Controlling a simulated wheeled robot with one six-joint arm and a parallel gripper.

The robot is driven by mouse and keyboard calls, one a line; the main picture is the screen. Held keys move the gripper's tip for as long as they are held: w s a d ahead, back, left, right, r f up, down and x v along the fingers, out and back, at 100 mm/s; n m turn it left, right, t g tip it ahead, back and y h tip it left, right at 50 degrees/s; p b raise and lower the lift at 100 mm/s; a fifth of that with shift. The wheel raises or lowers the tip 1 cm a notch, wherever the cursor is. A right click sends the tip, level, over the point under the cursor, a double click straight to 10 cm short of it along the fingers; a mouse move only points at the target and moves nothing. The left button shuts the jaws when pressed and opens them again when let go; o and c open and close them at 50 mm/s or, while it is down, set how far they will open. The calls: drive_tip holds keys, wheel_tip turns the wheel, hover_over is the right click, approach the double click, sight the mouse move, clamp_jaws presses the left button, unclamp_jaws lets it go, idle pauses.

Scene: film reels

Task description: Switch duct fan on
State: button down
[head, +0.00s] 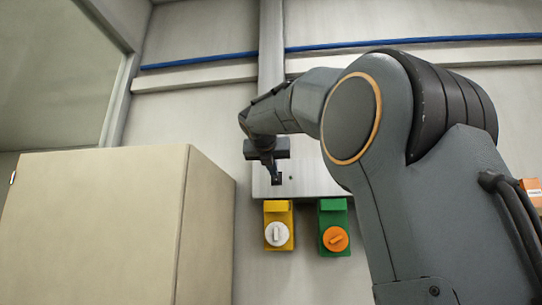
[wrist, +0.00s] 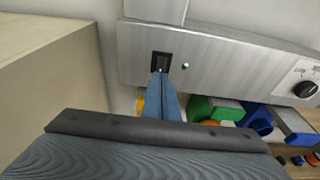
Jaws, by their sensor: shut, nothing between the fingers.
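A small black rocker switch (wrist: 161,62) is set in a brushed metal panel (wrist: 225,60), with a small green indicator (wrist: 185,66) just to its right. No readable label shows whether it belongs to the duct fan. My gripper (wrist: 160,76) is shut and empty. In the wrist view its fingertips overlap the lower part of the switch; I cannot tell whether they touch it. In the head view my gripper (head: 276,181) points down in front of the panel (head: 315,178) and hides the switch.
Below the panel hang a yellow box (head: 288,207) with a white knob and a green box (head: 333,217) with an orange knob. A black knob (wrist: 306,89) is at the panel's right. A beige cabinet (head: 95,230) stands close on the left.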

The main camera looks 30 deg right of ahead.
sight(276, 180)
drive_tip(key=shift+p+x, duration=0.8)
drive_tip(key=shift+x, duration=1.4)
drive_tip(key=shift+d+f+b, duration=0.1)
drive_tip(key=shift+f+b, duration=0.05)
drive_tip(key=shift+b, duration=0.4)
